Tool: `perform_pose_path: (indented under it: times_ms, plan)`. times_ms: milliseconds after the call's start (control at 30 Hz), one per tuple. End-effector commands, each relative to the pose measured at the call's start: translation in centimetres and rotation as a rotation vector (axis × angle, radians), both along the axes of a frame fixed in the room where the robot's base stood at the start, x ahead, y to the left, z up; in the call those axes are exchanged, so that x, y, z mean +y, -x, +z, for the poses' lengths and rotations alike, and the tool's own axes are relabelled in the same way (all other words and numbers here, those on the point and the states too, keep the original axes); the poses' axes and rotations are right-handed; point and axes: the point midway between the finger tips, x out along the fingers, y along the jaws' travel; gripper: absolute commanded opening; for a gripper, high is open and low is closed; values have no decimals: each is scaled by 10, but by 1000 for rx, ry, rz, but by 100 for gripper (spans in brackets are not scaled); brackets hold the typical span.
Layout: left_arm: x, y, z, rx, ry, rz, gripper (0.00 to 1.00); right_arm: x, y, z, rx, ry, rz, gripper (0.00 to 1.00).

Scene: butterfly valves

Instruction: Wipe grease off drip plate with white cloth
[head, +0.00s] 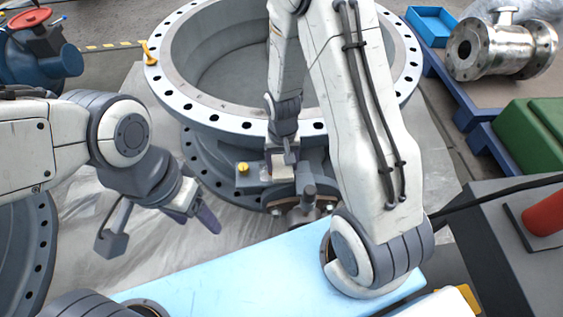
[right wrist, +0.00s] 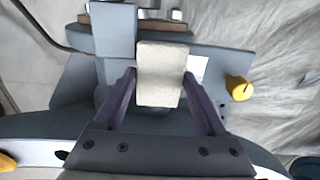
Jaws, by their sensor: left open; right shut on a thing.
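My right gripper (head: 284,153) points down beside the valve flange. In the right wrist view its purple fingers (right wrist: 160,88) are shut on the folded off-white cloth (right wrist: 160,62), one finger on each side. The cloth hides what lies directly beneath it. A grey flat surface (right wrist: 212,92) by the cloth may be the drip plate; I cannot tell for sure. No grease patch can be made out. My left gripper (head: 205,217) is open and empty, left of the valve above the pale sheet.
The large flanged valve body (head: 215,125) stands close around my right gripper. A yellow knob (head: 243,168) sits just left of it, also in the wrist view (right wrist: 239,89). A light blue surface (head: 265,268) lies in front. The crumpled sheet (head: 150,232) at left is mostly clear.

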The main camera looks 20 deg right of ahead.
Motion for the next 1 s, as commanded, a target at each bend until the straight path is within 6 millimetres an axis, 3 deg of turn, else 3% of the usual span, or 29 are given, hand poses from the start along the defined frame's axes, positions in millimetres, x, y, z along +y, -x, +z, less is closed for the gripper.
perform_pose_path:
  times_ms: [633,1000]
  plan:
    - [0,0,-5,0,0,0,67,1,-1,-10,-1,0,1,29]
    - [0,0,1,0,0,0,67,15,-4,-9,0,0,1,29]
